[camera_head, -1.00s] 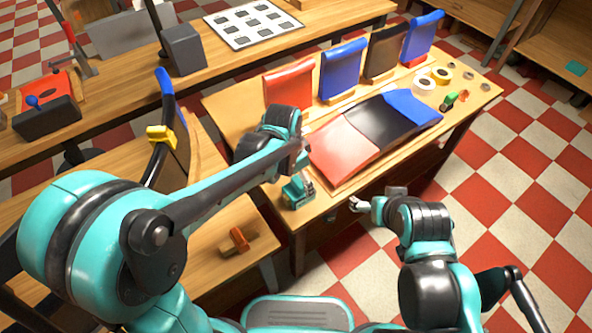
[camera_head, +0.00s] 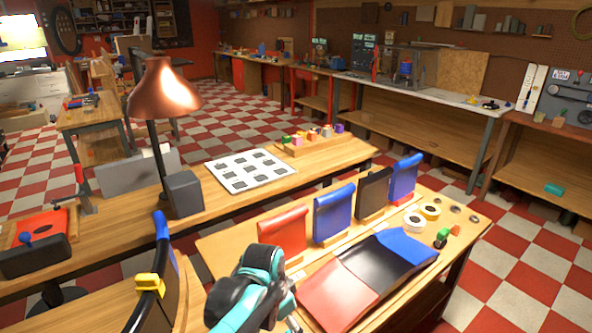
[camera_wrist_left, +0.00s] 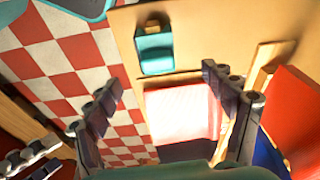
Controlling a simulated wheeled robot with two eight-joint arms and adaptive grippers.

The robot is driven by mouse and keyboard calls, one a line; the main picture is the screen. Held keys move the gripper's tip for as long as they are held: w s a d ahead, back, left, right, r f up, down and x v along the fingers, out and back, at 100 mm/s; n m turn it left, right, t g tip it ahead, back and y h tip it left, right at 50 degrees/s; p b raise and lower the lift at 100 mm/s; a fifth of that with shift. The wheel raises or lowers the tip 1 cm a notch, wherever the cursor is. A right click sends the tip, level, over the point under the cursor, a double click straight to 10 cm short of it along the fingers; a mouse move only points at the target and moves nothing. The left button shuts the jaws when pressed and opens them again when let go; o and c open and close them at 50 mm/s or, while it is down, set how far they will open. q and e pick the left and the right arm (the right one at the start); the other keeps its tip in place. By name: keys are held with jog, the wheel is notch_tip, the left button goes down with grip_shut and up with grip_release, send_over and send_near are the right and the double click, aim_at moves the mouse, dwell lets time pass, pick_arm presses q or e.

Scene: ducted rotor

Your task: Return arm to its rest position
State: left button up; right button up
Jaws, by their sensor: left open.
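My left gripper shows in the left wrist view (camera_wrist_left: 160,78), with its two dark fingers spread wide and nothing between them. It is above the table, over the glossy red panel (camera_wrist_left: 180,105) and beside a small teal tool (camera_wrist_left: 155,50). In the head view my left arm's teal and black wrist is at the bottom centre, left of the red panel (camera_head: 335,297); its fingers are mostly hidden. A dark linked part (camera_wrist_left: 32,155) at lower left in the wrist view looks like my right gripper, but its opening is unclear. The right arm is outside the head view.
Curved red (camera_head: 284,235), blue (camera_head: 333,212) and black (camera_head: 374,193) pieces stand along the table's back. Tape rolls (camera_head: 414,222) lie at its right end. A copper lamp (camera_head: 163,90) stands on the bench behind. Checkered floor is open at right.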

pick_arm(q)
jog(key=s+a+r+n+t, duration=0.1)
jog(key=s+a+n+t, duration=0.2)
jog(key=s+a+n, duration=0.2)
jog(key=s+a+r+n+t+y, duration=0.1)
jog(key=s+a+n+t, duration=0.1)
jog(key=s+a+n, duration=0.3)
jog(key=shift+s+a+r+t, duration=0.2)
jog(key=shift+s+a+t, duration=0.2)
jog(key=shift+a, duration=2)
